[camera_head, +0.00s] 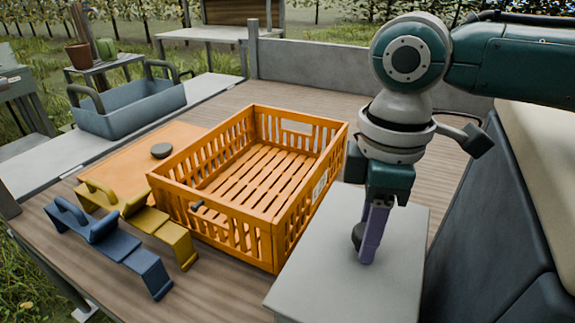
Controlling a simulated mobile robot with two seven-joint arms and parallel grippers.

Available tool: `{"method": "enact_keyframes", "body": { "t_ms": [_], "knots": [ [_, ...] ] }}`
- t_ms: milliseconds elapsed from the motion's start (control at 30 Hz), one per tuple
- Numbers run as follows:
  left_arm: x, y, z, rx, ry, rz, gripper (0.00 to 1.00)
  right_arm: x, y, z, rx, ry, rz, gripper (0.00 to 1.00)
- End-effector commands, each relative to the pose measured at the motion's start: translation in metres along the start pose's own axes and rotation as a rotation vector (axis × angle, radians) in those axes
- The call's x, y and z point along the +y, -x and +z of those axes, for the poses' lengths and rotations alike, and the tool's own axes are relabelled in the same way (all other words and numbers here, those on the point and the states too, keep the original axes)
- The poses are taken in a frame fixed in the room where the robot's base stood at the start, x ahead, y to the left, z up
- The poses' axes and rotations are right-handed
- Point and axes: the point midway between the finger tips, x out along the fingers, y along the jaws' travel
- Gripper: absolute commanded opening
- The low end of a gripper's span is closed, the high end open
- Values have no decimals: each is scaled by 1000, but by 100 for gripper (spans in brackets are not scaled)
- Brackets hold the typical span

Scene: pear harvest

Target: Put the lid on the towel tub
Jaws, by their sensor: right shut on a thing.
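My right gripper (366,258) points down over the pale grey box top (400,260) at the right. Its purple fingers are shut on a small dark thing (357,236), of which only a rounded edge shows at their left side. I cannot tell whether this is the lid. A dark round disc (161,150) lies flat on the orange board left of the crate, apart from the gripper. I cannot make out a towel tub for certain. My left gripper is not in view.
An empty orange slatted crate (275,240) stands in the middle, left of my right gripper. The orange board (125,160) lies behind a yellow bracket (180,238) and a blue bracket (115,243). A blue-grey handled tray (135,115) stands at the back left.

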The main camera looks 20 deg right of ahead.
Motion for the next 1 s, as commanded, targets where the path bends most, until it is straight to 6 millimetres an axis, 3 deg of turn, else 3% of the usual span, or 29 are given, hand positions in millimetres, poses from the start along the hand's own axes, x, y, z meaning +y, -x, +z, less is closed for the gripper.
{"method": "enact_keyframes", "body": {
  "t_ms": [633, 667, 900, 1000],
  "knots": [
    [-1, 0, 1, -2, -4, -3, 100, 0, -10, -1, 2, 0, 1, 0],
    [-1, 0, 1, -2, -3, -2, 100, 0, -10, 0, 1, 0, 1, 42],
    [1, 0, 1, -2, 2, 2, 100, 0, -10, 0, 1, 0, 0, 70],
    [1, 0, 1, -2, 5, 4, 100, 0, -10, 0, 1, 0, 0, 70]
  ]
}}
